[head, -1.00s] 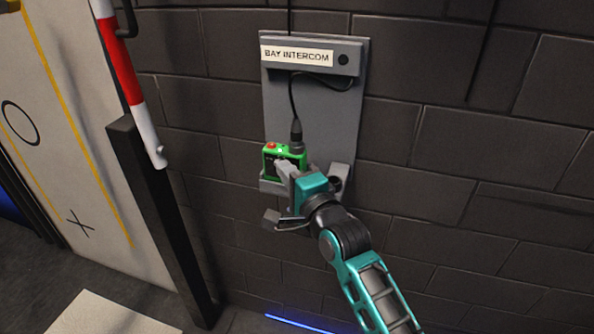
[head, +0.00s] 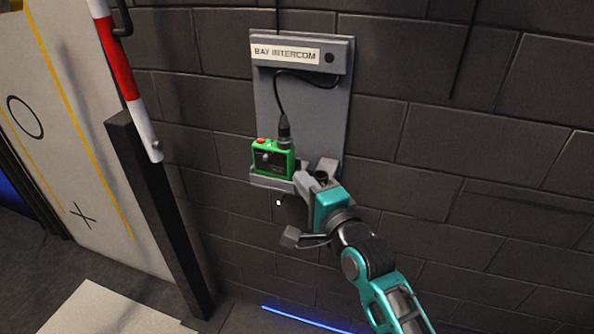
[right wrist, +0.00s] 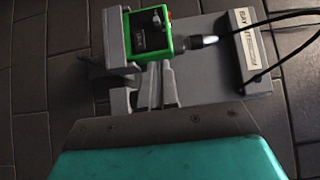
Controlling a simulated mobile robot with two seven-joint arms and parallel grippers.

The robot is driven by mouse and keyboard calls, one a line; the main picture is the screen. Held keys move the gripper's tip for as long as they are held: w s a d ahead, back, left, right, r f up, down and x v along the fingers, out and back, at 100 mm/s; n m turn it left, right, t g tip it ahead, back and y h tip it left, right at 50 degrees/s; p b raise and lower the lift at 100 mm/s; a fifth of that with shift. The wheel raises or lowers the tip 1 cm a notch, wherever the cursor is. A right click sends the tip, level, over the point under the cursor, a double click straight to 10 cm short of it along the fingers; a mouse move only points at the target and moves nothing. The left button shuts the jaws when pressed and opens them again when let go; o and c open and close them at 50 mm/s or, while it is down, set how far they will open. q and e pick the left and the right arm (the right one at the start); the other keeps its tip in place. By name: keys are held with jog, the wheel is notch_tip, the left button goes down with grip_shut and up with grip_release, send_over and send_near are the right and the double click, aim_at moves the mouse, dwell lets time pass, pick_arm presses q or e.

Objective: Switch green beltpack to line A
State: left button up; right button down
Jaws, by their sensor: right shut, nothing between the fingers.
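The green beltpack (head: 273,160) sits upright in a grey holder at the bottom of the intercom panel. It has a dark front face with a light knob or switch, a red button on top and a cable plug (head: 284,132). The beltpack also shows at the top of the right wrist view (right wrist: 149,31); its line markings are too small to read. My right gripper (head: 301,180) is shut and empty, just right of and below the beltpack. In the right wrist view its fingertips (right wrist: 160,66) are close beside the beltpack; I cannot tell whether they touch. My left gripper is not in view.
The grey panel (head: 333,110) with its "BAY INTERCOM" label (head: 284,54) is on a dark block wall. A black cable (head: 278,95) loops above the beltpack. A dark post (head: 158,220) and a red-and-white pole (head: 125,75) stand at left. The wall at right is clear.

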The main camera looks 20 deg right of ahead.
jog(key=s, duration=0.3)
jog(key=s+d, duration=0.1)
jog(key=s, duration=0.1)
jog(key=shift+s, duration=0.3)
jog(key=s+f+n+g, duration=0.3)
jog(key=s+f+n, duration=0.4)
jog(key=f+n, duration=0.2)
jog(key=s+d+f+n+g+h, duration=0.1)
jog(key=s+f+n+g, duration=0.2)
jog(key=s+f+n, duration=0.4)
notch_tip(320, 180, down, 7)
jog(key=shift+s+d+r+n+g, duration=0.1)
jog(key=shift+s+d+n+g, duration=0.25)
jog(key=shift+n, duration=0.85)
